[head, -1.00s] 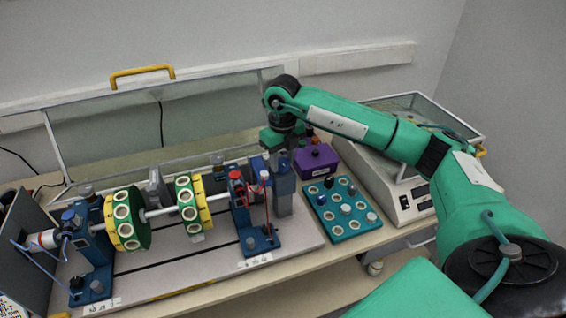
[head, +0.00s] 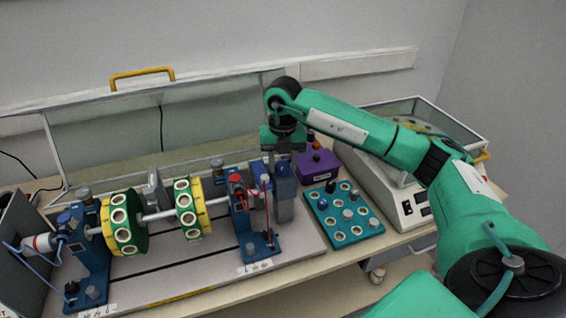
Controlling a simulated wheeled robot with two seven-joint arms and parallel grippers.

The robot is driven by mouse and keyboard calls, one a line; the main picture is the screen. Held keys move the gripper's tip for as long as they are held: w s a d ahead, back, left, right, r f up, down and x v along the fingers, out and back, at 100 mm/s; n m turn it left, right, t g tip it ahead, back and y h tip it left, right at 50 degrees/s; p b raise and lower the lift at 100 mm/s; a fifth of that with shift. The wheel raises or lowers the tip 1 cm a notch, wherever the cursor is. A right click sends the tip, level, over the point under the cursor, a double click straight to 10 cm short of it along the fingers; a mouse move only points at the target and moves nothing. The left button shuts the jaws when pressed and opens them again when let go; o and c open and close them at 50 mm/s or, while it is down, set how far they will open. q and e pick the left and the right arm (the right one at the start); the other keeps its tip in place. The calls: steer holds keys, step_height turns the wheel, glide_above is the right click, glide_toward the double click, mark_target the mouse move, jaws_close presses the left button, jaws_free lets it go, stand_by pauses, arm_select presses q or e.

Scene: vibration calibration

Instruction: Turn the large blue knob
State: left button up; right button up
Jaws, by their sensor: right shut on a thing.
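The vibration rig has a blue right-hand stand (head: 246,222), with a red knob on its top. My right gripper (head: 284,205) points down just behind and to the right of this stand, its grey fingers shut. The large blue knob is mostly hidden by the gripper and the stand; a blue part (head: 257,170) shows just left of the fingers. The contact itself is hard to see. My left gripper is not in view.
A shaft with two green and yellow discs (head: 124,222) runs left from the stand. A purple box (head: 320,168) and a teal tray of weights (head: 362,229) lie to the right. A clear raised cover (head: 110,155) stands behind, and a white instrument (head: 413,207) at right.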

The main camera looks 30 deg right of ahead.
mark_target(283, 166)
steer(key=shift+r, duration=0.15)
steer(key=o, duration=1)
steer(key=shift+c, duration=0.2)
steer(key=shift+r, duration=0.35)
step_height(283, 166, up, 13)
steer(key=b, duration=0.1)
